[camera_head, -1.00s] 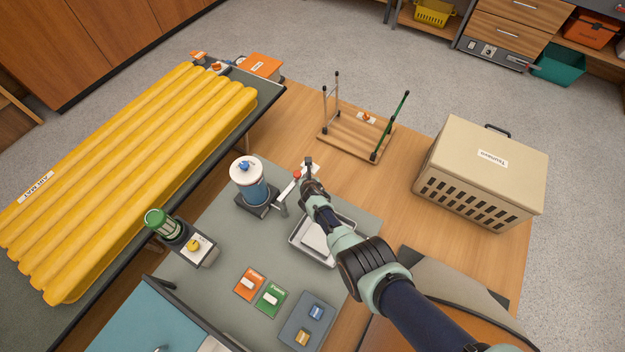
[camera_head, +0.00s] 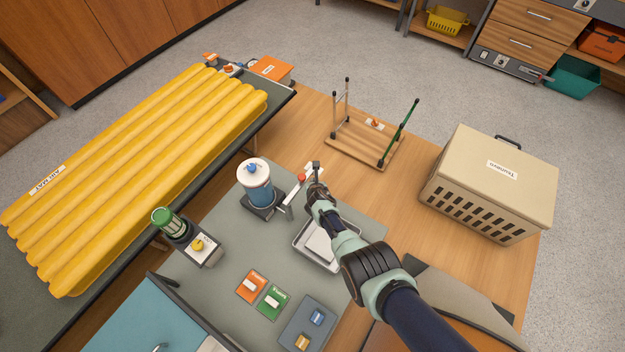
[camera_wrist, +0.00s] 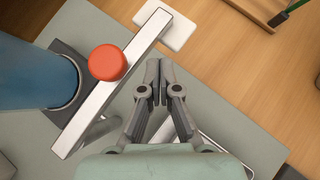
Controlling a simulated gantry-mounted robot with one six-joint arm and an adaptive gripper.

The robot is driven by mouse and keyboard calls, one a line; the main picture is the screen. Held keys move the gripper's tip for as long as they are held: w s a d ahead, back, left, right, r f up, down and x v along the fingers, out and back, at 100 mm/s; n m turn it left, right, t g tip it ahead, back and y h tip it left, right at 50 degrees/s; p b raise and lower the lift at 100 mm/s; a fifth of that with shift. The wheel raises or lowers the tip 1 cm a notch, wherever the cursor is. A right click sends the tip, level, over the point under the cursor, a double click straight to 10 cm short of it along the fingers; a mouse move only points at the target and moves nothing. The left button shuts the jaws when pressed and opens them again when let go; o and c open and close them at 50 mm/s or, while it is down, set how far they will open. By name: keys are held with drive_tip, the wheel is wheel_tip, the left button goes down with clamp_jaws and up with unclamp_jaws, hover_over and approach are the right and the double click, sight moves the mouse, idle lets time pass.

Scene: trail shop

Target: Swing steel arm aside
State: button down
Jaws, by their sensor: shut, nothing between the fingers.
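The steel arm (camera_head: 296,190) is a flat silver bar with a round red knob (camera_head: 301,177), beside the blue canister (camera_head: 258,190) on the grey mat. In the wrist view the steel arm (camera_wrist: 90,110) runs diagonally, with the red knob (camera_wrist: 107,62) on it and its far end over a white plate (camera_wrist: 178,33).
A metal tray (camera_head: 312,252) lies partly under my arm. A wooden stand (camera_head: 350,150) with upright posts and a green bar is behind. A beige crate (camera_head: 510,180) stands right; a yellow air mat (camera_head: 130,180) lies left. Bare wood lies between stand and crate.

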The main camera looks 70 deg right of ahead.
drive_tip(key=s+a+r+p, duration=0.3)
drive_tip(key=s+r+p, duration=0.3)
drive_tip(key=s+p, duration=0.3)
drive_tip(key=p, duration=0.3)
drive_tip(key=shift+s+r, duration=0.35)
drive_tip(key=shift+r, duration=0.05)
